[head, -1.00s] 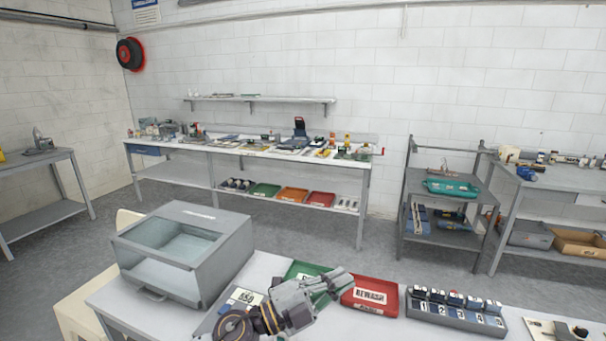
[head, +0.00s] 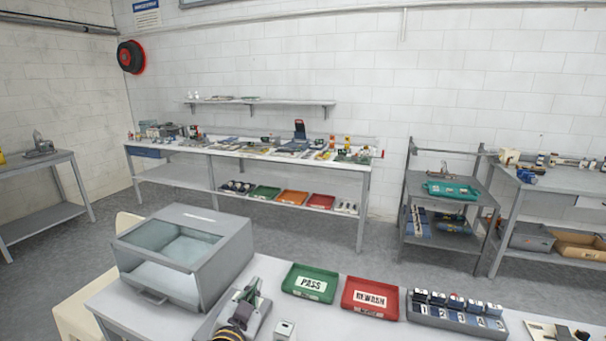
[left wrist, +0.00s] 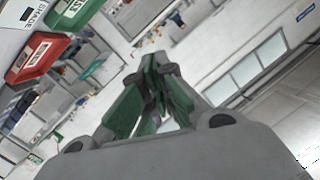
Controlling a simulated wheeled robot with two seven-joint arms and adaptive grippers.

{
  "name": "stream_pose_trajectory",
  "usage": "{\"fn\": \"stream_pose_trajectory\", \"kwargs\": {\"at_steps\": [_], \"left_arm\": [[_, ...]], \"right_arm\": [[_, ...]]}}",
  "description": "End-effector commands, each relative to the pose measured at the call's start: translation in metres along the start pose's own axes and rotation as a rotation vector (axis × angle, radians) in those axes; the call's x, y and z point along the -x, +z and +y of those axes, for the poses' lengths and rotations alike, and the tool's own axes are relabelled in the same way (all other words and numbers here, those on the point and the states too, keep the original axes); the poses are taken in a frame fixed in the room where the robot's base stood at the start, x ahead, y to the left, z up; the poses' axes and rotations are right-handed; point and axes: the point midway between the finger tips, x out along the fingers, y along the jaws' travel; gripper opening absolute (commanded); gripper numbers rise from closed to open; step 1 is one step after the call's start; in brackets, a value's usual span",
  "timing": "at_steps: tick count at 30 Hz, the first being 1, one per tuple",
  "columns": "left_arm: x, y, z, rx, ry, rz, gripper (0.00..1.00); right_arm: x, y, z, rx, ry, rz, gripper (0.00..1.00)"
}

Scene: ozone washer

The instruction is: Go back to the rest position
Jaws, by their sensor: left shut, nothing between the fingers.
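My left gripper (head: 250,288) is at the bottom of the head view, over the near table, just right of the grey washer box. It is shut and empty. In the left wrist view its green-padded fingers (left wrist: 155,78) come together with nothing held between them. The grey washer box (head: 218,262) has a clear window in its top and stands at the table's left. My right gripper is not in view.
A green PASS tray (head: 311,283) and a red REWASH tray (head: 370,298) lie right of my gripper, apart from it. A numbered rack (head: 457,314) stands farther right. A small pale block (head: 284,329) sits near the front. A long workbench (head: 245,152) lines the back wall.

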Motion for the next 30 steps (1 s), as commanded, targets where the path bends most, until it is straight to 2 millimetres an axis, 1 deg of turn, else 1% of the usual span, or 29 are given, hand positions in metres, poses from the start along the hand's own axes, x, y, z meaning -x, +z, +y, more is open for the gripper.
{"fn": "stream_pose_trajectory", "kwargs": {"at_steps": [1,5,6,8,9,11,15,18,21,24,30], "left_arm": [[0.005,0.018,-0.002,0.028,-0.002,-0.066,0.00],[0.021,0.061,-0.005,0.085,0.003,-0.231,0.00],[0.027,0.074,-0.005,0.101,0.007,-0.284,0.00],[0.037,0.094,-0.005,0.126,0.015,-0.360,0.00],[0.045,0.106,-0.004,0.141,0.022,-0.411,0.00],[0.058,0.125,-0.002,0.164,0.035,-0.487,0.00],[0.092,0.165,0.005,0.212,0.077,-0.664,0.00],[0.117,0.188,0.011,0.243,0.112,-0.776,0.00],[0.138,0.203,0.016,0.265,0.142,-0.860,0.00],[0.155,0.214,0.020,0.280,0.168,-0.923,0.00],[0.183,0.229,0.027,0.304,0.213,-1.020,0.00]], "right_arm": [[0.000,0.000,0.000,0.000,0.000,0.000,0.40],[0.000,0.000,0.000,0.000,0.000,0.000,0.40],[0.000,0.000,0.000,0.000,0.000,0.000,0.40],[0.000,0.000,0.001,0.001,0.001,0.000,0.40],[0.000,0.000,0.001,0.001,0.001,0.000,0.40],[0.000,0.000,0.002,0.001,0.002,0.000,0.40],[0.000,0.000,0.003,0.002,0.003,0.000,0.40],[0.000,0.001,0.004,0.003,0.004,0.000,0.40],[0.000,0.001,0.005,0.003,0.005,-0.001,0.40],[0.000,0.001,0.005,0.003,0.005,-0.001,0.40],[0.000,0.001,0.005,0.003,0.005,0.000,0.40]]}}
